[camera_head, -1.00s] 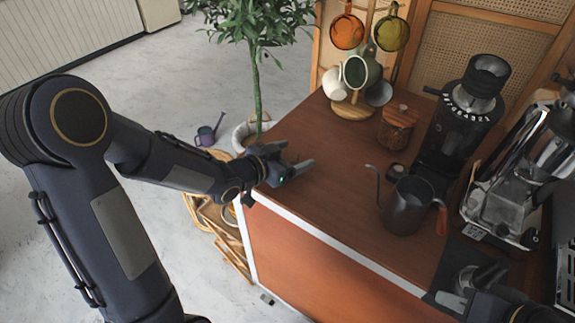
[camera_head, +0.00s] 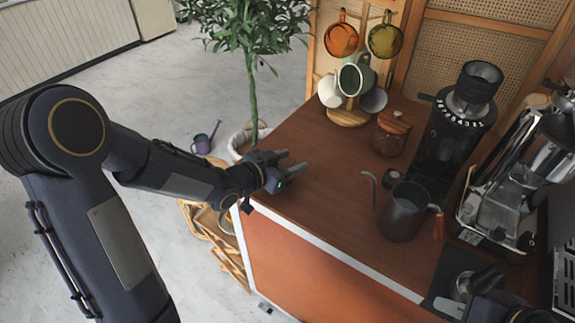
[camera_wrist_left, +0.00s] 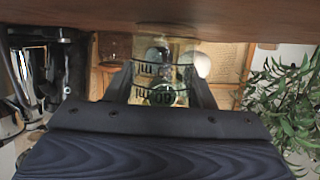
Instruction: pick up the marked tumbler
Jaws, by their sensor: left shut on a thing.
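The marked tumbler (camera_wrist_left: 160,82) is clear glass with dark "60 ml" print, which appears upside down in the left wrist view. It sits between the two fingers of my left gripper (camera_wrist_left: 160,85), which is shut on it. In the head view my left gripper (camera_head: 294,167) is low over the counter's left end, and the tumbler cannot be made out there. Whether it touches the counter is unclear.
The wooden counter (camera_head: 330,190) is clear between my left gripper and the grey kettle (camera_head: 402,212). A mug tree (camera_head: 348,117), lidded jar (camera_head: 392,133), grinder (camera_head: 452,130) and coffee machine (camera_head: 500,215) stand behind and right. A plant (camera_head: 252,85) rises beyond the left edge.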

